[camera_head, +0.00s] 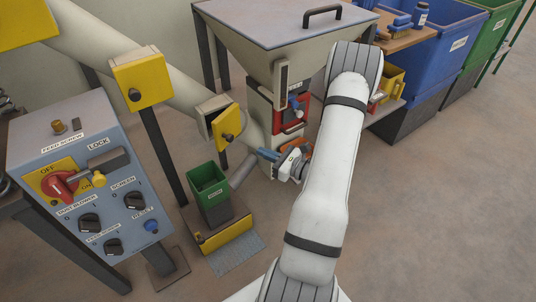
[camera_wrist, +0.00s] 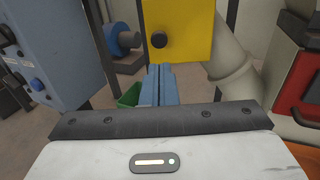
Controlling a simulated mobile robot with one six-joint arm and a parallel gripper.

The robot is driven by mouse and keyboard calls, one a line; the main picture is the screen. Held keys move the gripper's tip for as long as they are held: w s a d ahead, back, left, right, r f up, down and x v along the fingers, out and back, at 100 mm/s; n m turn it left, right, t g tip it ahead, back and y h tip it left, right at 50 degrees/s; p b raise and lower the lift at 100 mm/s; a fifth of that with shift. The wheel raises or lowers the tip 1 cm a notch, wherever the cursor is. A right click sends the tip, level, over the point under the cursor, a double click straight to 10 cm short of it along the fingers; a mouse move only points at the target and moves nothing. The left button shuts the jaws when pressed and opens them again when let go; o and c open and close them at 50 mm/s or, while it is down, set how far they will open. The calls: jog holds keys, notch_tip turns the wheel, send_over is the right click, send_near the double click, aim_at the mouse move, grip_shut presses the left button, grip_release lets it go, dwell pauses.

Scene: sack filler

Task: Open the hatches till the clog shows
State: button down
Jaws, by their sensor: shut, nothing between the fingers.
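Several yellow hatches sit along the slanted pale pipe (camera_head: 95,45). The lower hatch (camera_head: 226,124) has its door standing out at an angle, seemingly ajar, with a dark knob; its inside is hidden. The middle hatch (camera_head: 140,78) looks closed, with a dark knob. The upper hatch (camera_head: 22,28) is cut off by the picture edge. A yellow hatch panel with a dark knob, apparently the lower one, fills the top of the wrist view (camera_wrist: 188,28). My gripper (camera_head: 266,155) is shut and empty, right of and below the lower hatch; its blue fingers (camera_wrist: 158,84) point toward the panel. No clog is visible.
A control panel (camera_head: 75,150) with a red switch stands left. A green bin (camera_head: 208,185) stands on a yellow-edged base below the lower hatch. The hopper (camera_head: 285,25) is behind my gripper, with a red unit (camera_head: 290,118) under it. Floor is clear front left of my arm.

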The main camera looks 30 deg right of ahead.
jog(key=b, duration=0.2)
send_near(218, 139)
jog(key=w, duration=0.2)
jog(key=w+d, duration=0.1)
jog(key=w, duration=0.1)
jog(key=shift+d, duration=0.1)
jog(key=w+a, duration=0.1)
jog(key=a, duration=0.1)
jog(key=w+a, duration=0.1)
jog(key=a, duration=0.1)
jog(key=shift+w+a, duration=0.1)
jog(key=shift+w, duration=0.3)
jog(key=shift+w+a+r, duration=0.1)
jog(key=shift+w+a, duration=0.2)
jog(key=shift+w, duration=0.05)
